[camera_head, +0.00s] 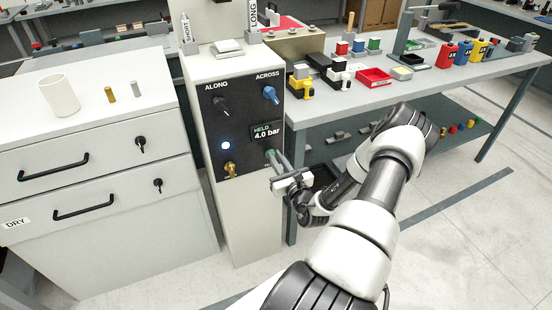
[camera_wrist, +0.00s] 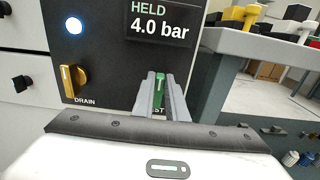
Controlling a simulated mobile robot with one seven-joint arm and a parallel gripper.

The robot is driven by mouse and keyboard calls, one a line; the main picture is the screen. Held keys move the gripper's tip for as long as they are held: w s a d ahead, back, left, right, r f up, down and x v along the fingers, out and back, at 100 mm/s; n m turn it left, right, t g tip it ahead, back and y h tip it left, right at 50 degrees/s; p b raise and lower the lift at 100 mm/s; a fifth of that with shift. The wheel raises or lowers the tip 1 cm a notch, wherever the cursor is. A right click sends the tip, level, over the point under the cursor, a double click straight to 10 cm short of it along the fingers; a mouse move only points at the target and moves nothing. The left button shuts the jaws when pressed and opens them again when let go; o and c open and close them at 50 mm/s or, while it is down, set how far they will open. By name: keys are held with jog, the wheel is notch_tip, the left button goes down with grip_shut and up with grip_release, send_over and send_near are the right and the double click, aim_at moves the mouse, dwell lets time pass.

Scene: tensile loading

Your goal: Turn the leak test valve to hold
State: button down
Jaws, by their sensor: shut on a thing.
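The dark panel (camera_head: 243,118) is on the front of a pale cabinet. At its lower right is a green valve handle (camera_wrist: 160,98), with its label mostly hidden and only "ST" readable in the wrist view. My gripper (camera_head: 273,157) reaches the panel from the lower right. In the wrist view its two fingers (camera_wrist: 160,84) are closed on either side of the green handle, which looks upright. The display (camera_wrist: 160,22) above reads "HELD 4.0 bar". The fingers hide part of the handle.
A brass drain valve (camera_wrist: 75,77) and a lit round lamp (camera_wrist: 74,26) are left of my gripper. A black ALONG knob (camera_head: 221,105) and a blue ACROSS knob (camera_head: 270,95) are higher up. A workbench (camera_head: 330,112) with fixtures stands close on the right, drawers (camera_head: 95,165) on the left.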

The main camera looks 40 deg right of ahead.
jog(key=shift+d+m, duration=0.1)
jog(key=shift+m, duration=0.2)
jog(key=shift+s+d+f+m+p, duration=0.1)
jog(key=shift+d+f+m+p, duration=0.3)
jog(key=shift+m, duration=2.45)
jog(key=shift+s+d+f+m+p, duration=0.1)
jog(key=shift+d+f+m+p, duration=0.3)
jog(key=shift+m, duration=2.5)
jog(key=shift+s+d+f+m+p, duration=0.15)
jog(key=shift+f+m+p, duration=0.45)
jog(key=shift+m, duration=2.25)
jog(key=shift+r, duration=0.15)
jog(key=c, duration=1.8)
grip_release()
jog(key=shift+w, duration=0.1)
jog(key=shift+o, duration=0.2)
jog(key=v, duration=1.7)
jog(key=shift+s+p, duration=0.25)
jog(key=shift+p, duration=0.15)
